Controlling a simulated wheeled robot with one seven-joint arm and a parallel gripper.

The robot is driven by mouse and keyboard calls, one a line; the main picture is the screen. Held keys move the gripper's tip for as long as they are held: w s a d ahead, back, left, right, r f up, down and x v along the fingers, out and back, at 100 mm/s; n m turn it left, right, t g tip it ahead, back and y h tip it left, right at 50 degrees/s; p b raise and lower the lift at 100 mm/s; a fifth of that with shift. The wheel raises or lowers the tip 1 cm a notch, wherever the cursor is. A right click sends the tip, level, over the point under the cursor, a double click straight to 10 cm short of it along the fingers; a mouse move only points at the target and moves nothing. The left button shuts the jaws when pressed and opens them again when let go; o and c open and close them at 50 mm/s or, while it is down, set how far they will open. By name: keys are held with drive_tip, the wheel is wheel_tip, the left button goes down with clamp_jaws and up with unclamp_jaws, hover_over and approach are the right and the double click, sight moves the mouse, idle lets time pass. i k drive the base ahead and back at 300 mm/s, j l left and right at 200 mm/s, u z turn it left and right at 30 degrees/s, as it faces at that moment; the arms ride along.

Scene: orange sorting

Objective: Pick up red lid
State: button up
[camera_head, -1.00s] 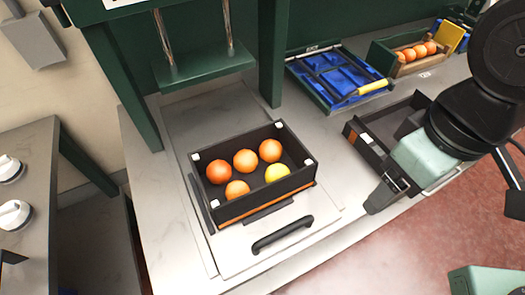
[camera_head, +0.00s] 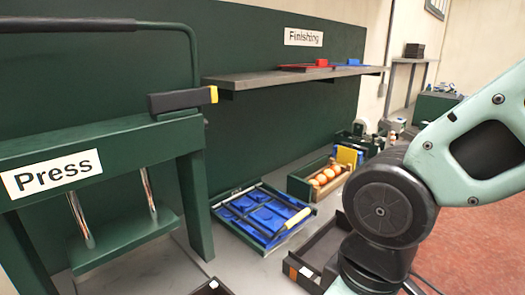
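A flat red lid (camera_head: 306,67) lies on the grey shelf (camera_head: 260,83) under the "Finishing" sign, with a small raised part on top. It is seen nearly edge-on. My gripper's fingers are out of the frame; only my arm shows at the right, reaching down past the bottom edge. The arm is apart from the shelf, in front and to the right of it.
A flat blue piece (camera_head: 352,64) lies on the shelf right of the lid.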

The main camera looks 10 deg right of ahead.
sight(320, 65)
drive_tip(key=i+l, duration=0.2)
drive_tip(key=l, duration=0.2)
drive_tip(key=i+l, duration=0.25)
drive_tip(key=l, duration=0.15)
drive_tip(key=i+l+u, duration=0.1)
drive_tip(key=l, duration=0.3)
drive_tip(key=i+l, duration=0.55)
drive_tip(key=l, duration=0.3)
drive_tip(key=i+l, duration=0.2)
drive_tip(key=l, duration=0.2)
drive_tip(key=i+l+u, duration=0.1)
drive_tip(key=l, duration=0.3)
drive_tip(key=i+l, duration=0.3)
drive_tip(key=l, duration=0.15)
